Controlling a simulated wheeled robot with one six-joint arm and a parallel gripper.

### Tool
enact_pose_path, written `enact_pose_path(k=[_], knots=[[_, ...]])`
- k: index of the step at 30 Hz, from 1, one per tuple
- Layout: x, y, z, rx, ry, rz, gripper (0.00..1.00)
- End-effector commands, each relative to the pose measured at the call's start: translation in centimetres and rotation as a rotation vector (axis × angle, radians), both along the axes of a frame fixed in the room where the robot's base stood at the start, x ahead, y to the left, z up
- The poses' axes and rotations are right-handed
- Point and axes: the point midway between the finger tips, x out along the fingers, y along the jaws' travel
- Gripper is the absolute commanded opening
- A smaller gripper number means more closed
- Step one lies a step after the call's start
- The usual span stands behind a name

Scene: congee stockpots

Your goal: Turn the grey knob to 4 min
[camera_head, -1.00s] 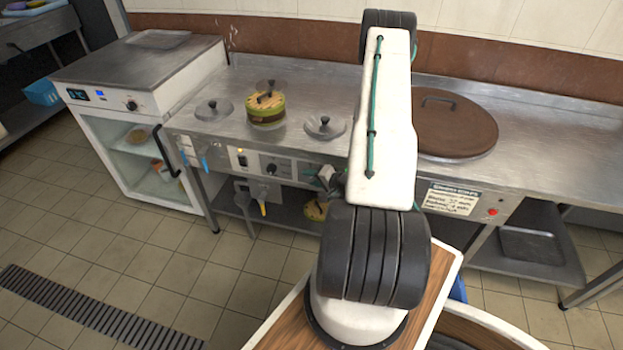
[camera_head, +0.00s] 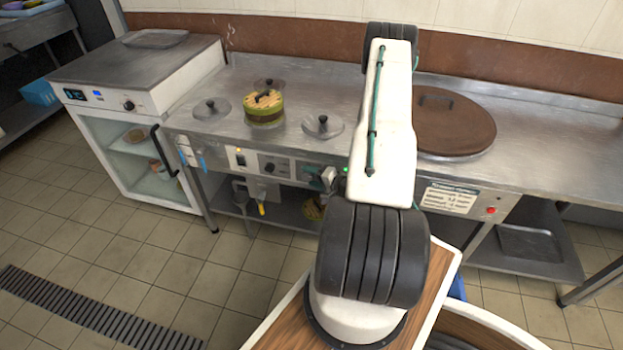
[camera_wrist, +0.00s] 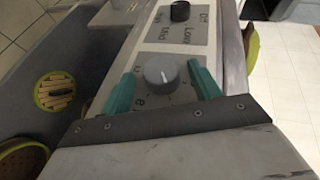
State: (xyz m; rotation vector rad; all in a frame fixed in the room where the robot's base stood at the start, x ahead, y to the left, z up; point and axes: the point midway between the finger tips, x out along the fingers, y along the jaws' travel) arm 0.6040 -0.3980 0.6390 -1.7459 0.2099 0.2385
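The grey knob (camera_wrist: 160,74) shows in the wrist view on a light dial plate on the counter's front panel, with a white pointer line on its face. My gripper (camera_wrist: 161,88) has its two teal fingers apart, one on each side of the knob. A gap shows between each finger and the knob, and nothing is held.
A black knob (camera_wrist: 180,11) sits on the same panel beside the grey one. On the counter (camera_head: 300,85) stand a steamer (camera_head: 264,110), glass lids (camera_head: 322,125) and a large brown lid (camera_head: 452,124). A glass-fronted fridge (camera_head: 128,100) stands at left.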

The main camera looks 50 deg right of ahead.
Motion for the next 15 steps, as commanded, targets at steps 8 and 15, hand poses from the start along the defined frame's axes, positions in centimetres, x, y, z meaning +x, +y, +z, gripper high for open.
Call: enact_pose_path(k=[8,15], knots=[[-0.1,0.3,0.1,0.002,0.000,0.006,0.62],[-3.3,0.3,1.0,0.002,0.000,0.003,0.62]])
